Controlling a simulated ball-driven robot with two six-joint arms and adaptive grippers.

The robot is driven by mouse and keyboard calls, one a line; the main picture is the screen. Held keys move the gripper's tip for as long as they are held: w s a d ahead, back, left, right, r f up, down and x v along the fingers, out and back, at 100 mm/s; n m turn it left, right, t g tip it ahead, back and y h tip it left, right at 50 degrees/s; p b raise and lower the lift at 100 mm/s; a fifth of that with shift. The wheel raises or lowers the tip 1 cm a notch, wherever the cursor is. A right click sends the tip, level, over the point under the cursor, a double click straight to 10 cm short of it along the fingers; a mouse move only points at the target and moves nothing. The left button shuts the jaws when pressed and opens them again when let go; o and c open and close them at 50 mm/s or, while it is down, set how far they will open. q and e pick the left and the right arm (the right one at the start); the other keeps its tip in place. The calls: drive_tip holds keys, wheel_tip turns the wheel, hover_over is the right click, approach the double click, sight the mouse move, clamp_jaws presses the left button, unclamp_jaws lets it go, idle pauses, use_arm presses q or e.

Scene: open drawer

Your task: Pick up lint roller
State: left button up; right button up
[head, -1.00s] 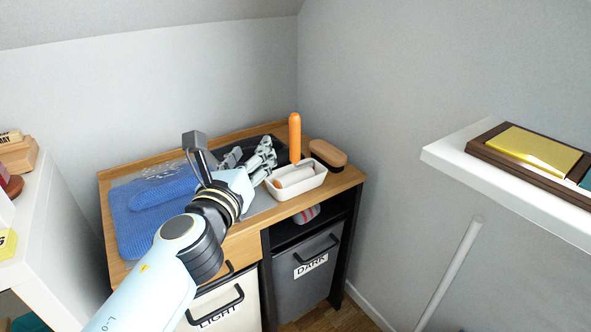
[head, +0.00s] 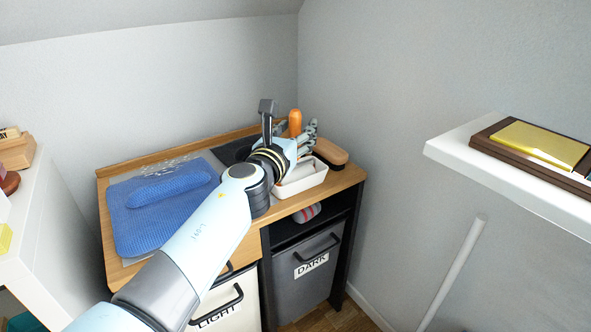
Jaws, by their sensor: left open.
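An orange handle (head: 295,122), which looks like the lint roller's, stands upright at the white tray (head: 303,184) on the wooden cabinet top. My left gripper (head: 299,138) is open, with grey fingers showing on both sides of the orange handle. I cannot tell whether they touch it. The gripper and wrist hide the handle's lower part and most of the tray's inside. My right gripper is not in view.
A folded blue cloth (head: 168,188) lies on a blue mat (head: 135,225) at the left. Below are bins marked LIGHT (head: 222,305) and DARK (head: 308,268). A white shelf (head: 450,150) juts in at right.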

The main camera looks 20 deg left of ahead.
use_arm(q)
clamp_jaws()
idle(0.3)
